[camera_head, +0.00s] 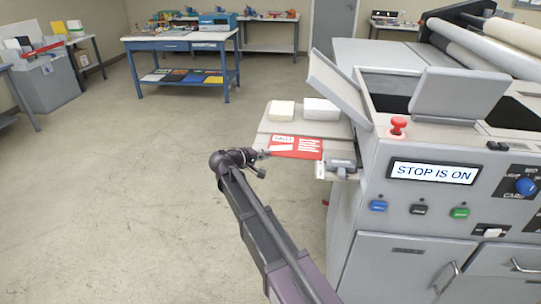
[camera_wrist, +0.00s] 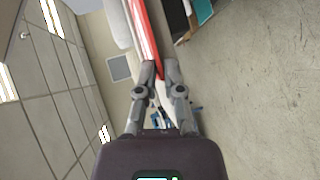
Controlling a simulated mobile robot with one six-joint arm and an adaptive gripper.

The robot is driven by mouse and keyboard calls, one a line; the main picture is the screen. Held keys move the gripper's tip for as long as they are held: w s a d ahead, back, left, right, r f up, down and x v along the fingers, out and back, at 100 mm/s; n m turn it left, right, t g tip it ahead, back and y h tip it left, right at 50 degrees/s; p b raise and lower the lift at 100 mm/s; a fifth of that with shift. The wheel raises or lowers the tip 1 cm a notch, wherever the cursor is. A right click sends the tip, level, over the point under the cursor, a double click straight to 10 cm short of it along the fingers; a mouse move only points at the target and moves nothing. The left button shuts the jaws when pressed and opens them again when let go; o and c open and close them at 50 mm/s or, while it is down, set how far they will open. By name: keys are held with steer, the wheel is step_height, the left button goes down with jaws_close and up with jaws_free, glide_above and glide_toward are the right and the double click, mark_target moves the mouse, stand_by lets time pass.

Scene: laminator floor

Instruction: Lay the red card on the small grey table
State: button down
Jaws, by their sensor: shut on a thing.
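The red card (camera_head: 295,147) has white print and appears at the front of the small grey table (camera_head: 268,127), beside the machine. My gripper (camera_head: 262,154) is shut on the card's left edge, coming in from the left. In the wrist view the card (camera_wrist: 147,38) is seen nearly edge-on, as a red strip running up from between the fingertips (camera_wrist: 159,70). I cannot tell whether the card touches the tabletop or hangs just above it.
Two white stacks (camera_head: 321,109) stand at the back of the grey table. The large grey machine (camera_head: 400,215) fills the right, with a red stop button (camera_head: 398,125) and a "STOP IS ON" display (camera_head: 433,172). A blue workbench (camera_head: 180,45) stands behind.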

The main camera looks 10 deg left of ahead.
steer(key=c, duration=0.7)
jaws_free()
steer(key=shift+s, duration=0.1)
